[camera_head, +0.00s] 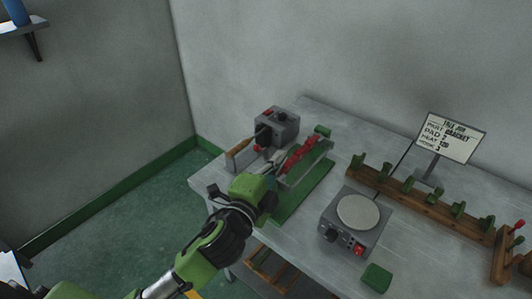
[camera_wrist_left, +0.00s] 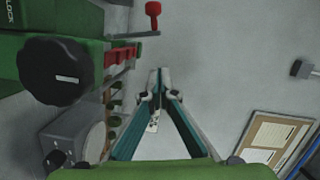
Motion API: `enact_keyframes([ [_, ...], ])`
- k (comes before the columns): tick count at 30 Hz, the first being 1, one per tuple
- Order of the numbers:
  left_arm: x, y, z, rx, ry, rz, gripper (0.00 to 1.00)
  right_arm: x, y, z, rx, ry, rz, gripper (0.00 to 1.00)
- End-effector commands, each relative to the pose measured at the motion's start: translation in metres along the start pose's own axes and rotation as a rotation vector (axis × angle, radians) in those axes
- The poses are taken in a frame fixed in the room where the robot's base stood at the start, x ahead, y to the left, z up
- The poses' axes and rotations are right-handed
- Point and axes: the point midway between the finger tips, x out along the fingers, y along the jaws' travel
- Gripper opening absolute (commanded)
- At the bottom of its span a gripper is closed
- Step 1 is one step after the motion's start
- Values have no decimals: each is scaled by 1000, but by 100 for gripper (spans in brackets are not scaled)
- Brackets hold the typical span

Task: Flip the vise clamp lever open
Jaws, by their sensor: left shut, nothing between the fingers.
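The green clamp body (camera_wrist_left: 30,90) fills the upper left of the left wrist view, with a big black knob (camera_wrist_left: 55,72) and part of the word LOCK. A lever with a red knob (camera_wrist_left: 152,10) stands out beside red jaw parts (camera_wrist_left: 122,55). In the head view the clamp's red parts (camera_head: 304,155) sit above a green base (camera_head: 308,197), partly hidden by my left gripper (camera_head: 284,168). That gripper's fingers meet at the tips in the left wrist view (camera_wrist_left: 157,76), empty. They appear apart from the red knob; the exact gap is unclear. My right gripper is not seen.
On the table (camera_head: 310,238) stand a grey box with red buttons (camera_head: 277,127), a wooden-handled tool (camera_head: 239,147), a hot plate (camera_head: 355,220), a green pad (camera_head: 377,278), a wooden rack (camera_head: 420,203) and a job sign (camera_head: 450,138). A wall lies behind.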

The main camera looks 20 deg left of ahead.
Motion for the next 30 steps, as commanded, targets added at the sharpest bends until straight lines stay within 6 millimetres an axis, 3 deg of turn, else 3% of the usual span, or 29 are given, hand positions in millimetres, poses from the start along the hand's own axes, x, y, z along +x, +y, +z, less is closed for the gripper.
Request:
enact_keyframes([
  [3,2,0,22,8,-6,5,0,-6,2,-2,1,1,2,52],
  [7,5,1,32,5,-5,4,0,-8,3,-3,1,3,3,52],
  [20,6,1,37,3,-4,3,0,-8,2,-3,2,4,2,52],
  [30,10,-3,54,-140,-9,39,0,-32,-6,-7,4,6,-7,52],
])
